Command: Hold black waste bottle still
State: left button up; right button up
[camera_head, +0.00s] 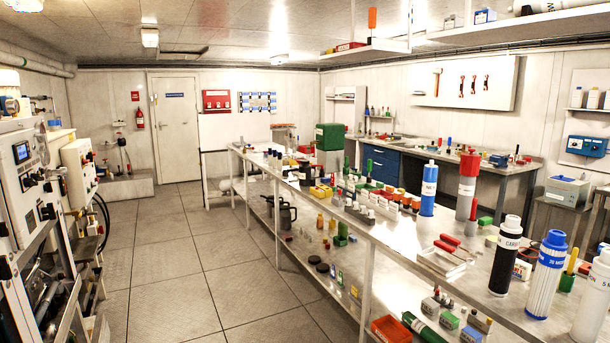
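Neither of my grippers shows in the head view. I cannot single out a black waste bottle with certainty. A black cylinder with a white cap and a white label (505,258) stands upright on the right end of the long bench (375,232); its label appears to begin "CARB". Dark jug-like containers (286,215) stand on the bench's lower shelf, too small to identify. Nothing of mine touches any of these.
White cylinders (546,277) stand beside the black one, one with a blue cap. A blue cylinder (429,190) and a grey one with a red top (467,187) stand farther back. The tiled floor (185,270) left of the bench is clear; machinery (30,180) lines the left side.

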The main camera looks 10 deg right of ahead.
aim_at(304, 173)
jog(key=i, duration=2.15)
jog(key=i+z, duration=0.15)
jog(key=i, duration=2)
